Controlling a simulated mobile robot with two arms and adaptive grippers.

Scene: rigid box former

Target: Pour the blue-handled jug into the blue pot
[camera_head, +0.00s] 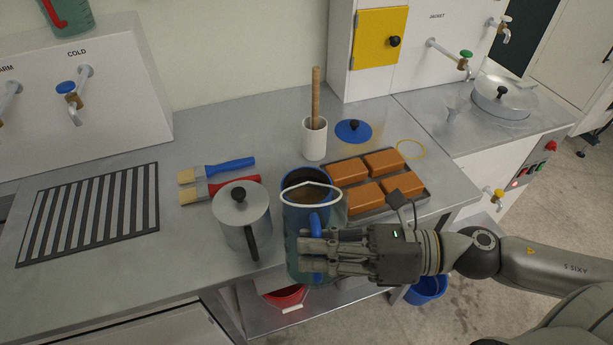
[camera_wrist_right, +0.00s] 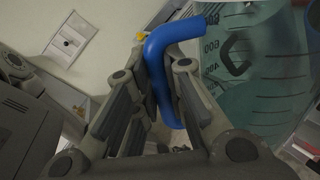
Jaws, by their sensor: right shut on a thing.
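The blue-handled jug (camera_head: 291,252) is a clear, teal-tinted vessel with a pale rim. My right gripper (camera_head: 303,254) is shut on its blue handle (camera_head: 315,222). The wrist view shows the handle (camera_wrist_right: 172,48) between the fingers and printed scale marks on the jug wall (camera_wrist_right: 258,85). The jug looks close to upright, raised in front of the counter edge. The blue pot (camera_head: 296,175) is directly behind it, mostly hidden by the jug. Something brown shows within the rim outline; I cannot tell which vessel holds it. My left gripper is not in view.
A lidded steel pot (camera_head: 240,210) stands close on the left, with two brushes (camera_head: 218,171) behind it. A tray of orange-brown blocks (camera_head: 415,202) lies right. A blue lid (camera_head: 353,132) and a white holder with a wooden handle (camera_head: 314,140) are behind.

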